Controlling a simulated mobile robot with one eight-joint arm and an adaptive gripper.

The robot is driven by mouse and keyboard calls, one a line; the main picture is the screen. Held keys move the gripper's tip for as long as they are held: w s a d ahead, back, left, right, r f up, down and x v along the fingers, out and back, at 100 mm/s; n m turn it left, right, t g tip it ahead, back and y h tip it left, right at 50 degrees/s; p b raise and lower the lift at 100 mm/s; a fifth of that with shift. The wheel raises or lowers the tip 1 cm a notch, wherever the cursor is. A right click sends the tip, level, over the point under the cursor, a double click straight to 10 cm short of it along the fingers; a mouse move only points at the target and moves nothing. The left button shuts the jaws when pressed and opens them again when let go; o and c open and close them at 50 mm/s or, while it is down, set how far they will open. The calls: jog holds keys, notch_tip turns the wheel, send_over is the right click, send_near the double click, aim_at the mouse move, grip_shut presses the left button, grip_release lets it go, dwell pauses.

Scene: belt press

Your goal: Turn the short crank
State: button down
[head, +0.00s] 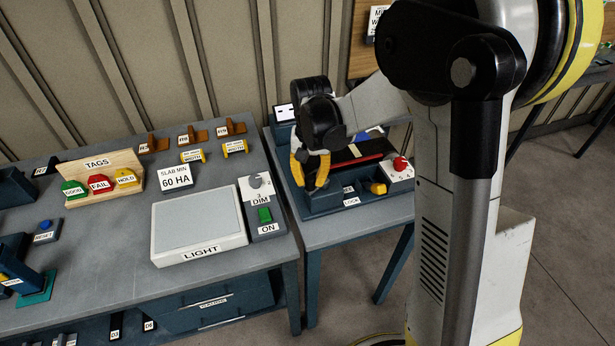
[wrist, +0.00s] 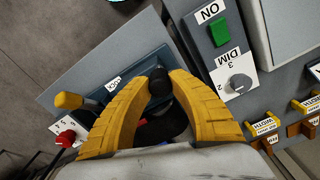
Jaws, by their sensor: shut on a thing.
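The short crank shows as a black upright knob (wrist: 160,86) in the wrist view, held between the tips of my two yellow fingers. My gripper (wrist: 160,80) is shut on it. In the head view, my gripper (head: 313,180) points down at the near left corner of the small press (head: 325,203) on the right bench. The fingers and wrist hide most of the crank, and its arm cannot be made out.
Beside the gripper are a yellow lever (head: 378,188) near a LOCK label and a red knob (head: 400,163) on a numbered plate. Left of the press stand the DIM and ON control box (head: 268,231) and the light panel (head: 198,225). My arm covers the right side.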

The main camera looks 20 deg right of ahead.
jog(key=shift+s+d+n+b, duration=0.15)
jog(key=shift+s+d+n, duration=0.45)
jog(key=shift+n, duration=1.25)
jog(key=shift+s+d+n+b, duration=0.1)
jog(key=shift+s+d+n, duration=0.45)
jog(key=shift+n, duration=1.25)
jog(key=shift+s+d+n+b, duration=0.15)
jog(key=shift+s+d+n, duration=0.45)
jog(key=shift+n, duration=1.25)
jog(key=shift+w+d, duration=0.2)
jog(key=c, duration=1.2)
grip_release()
jog(key=shift+o, duration=0.2)
notch_tip(320, 180, up, 12)
